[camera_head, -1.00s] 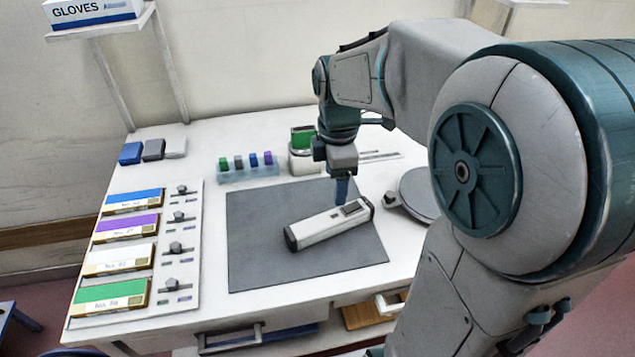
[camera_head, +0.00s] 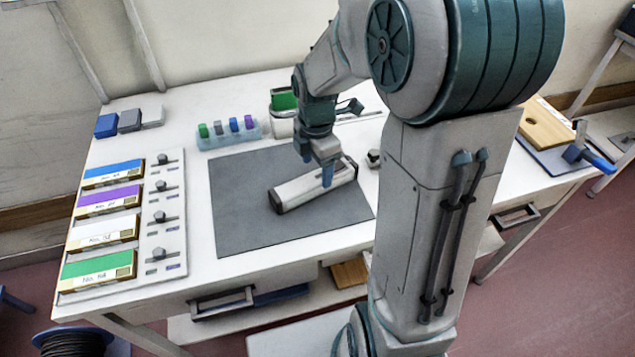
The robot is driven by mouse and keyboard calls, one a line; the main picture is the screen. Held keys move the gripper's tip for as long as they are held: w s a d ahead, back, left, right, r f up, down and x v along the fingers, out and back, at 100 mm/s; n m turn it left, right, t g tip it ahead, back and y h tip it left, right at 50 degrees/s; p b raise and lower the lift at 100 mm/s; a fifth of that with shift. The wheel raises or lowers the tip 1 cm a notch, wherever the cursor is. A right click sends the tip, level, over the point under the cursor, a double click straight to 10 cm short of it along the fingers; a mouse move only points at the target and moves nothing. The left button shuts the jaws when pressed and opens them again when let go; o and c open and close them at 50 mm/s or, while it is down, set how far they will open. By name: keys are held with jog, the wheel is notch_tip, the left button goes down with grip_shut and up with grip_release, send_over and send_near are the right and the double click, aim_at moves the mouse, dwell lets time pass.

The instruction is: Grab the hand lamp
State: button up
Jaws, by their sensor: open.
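The hand lamp (camera_head: 302,190) is a white bar with black ends. It lies at a slant on the dark grey mat (camera_head: 240,226) on the white table. My gripper (camera_head: 327,178) points down over the right half of the lamp, with its fingers at the lamp's body. The gripper is open. One finger shows in front of the lamp; the other finger and the lamp's far side are hidden, so I cannot tell whether they touch.
Behind the mat stand a clear rack (camera_head: 229,134) with several coloured pieces and a container with a green top (camera_head: 284,104). Labelled colour boxes (camera_head: 107,199) line the table's left side. A small dark object (camera_head: 373,158) sits right of the mat. The mat's front left is clear.

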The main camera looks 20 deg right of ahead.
aim_at(318, 177)
jog(key=f, duration=0.4)
jog(key=shift+s+f, duration=0.25)
jog(key=shift+s, duration=0.05)
jog(key=c, duration=1.2)
jog(key=shift+c, duration=0.5)
jog(key=shift+r, duration=0.15)
